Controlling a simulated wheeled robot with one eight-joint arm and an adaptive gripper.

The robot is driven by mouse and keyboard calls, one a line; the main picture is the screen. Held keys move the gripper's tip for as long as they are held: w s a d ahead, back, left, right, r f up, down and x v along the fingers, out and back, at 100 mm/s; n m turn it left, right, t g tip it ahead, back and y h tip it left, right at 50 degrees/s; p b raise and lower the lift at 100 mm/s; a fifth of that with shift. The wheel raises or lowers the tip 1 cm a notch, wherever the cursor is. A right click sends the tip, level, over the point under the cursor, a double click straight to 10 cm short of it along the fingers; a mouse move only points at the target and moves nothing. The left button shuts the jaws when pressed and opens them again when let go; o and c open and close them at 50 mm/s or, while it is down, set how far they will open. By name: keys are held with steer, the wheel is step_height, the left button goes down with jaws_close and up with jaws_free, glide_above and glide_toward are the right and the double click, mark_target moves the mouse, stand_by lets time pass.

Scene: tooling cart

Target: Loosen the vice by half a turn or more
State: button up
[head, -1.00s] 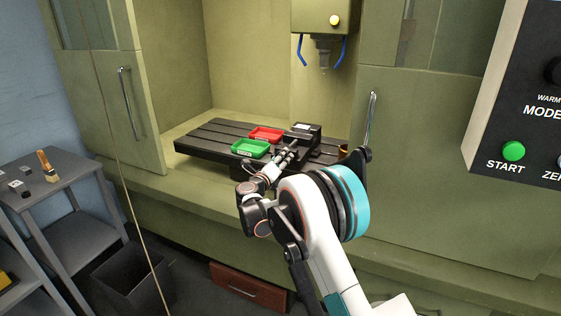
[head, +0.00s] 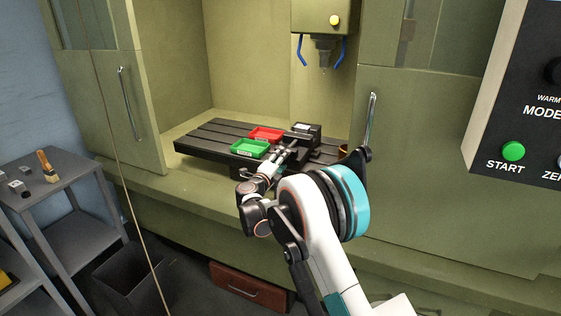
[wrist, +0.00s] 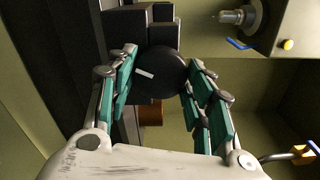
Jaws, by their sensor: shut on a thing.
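The vice (head: 305,131) is a dark block on the slotted machine table, partly hidden by my gripper in the head view. In the wrist view its dark body (wrist: 153,28) is at the top. Its round black knob (wrist: 158,78) faces me and carries a white mark, slanting slightly down to the right. My gripper (head: 284,156) is at the front of the vice. In the wrist view its teal-lined fingers (wrist: 159,64) stand on either side of the knob and are shut on it. The knob is hidden by my gripper in the head view.
A red tray (head: 266,134) and a green tray (head: 250,148) sit on the slotted table (head: 205,138), left of the vice. The spindle (head: 322,52) with blue hoses hangs above. A brass-coloured cylinder (wrist: 151,112) lies close to my right-hand side. Cabinet doors flank the opening.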

steer(key=shift+f, duration=0.1)
steer(key=o, duration=1)
steer(key=shift+o, duration=0.2)
steer(key=v, duration=1.2)
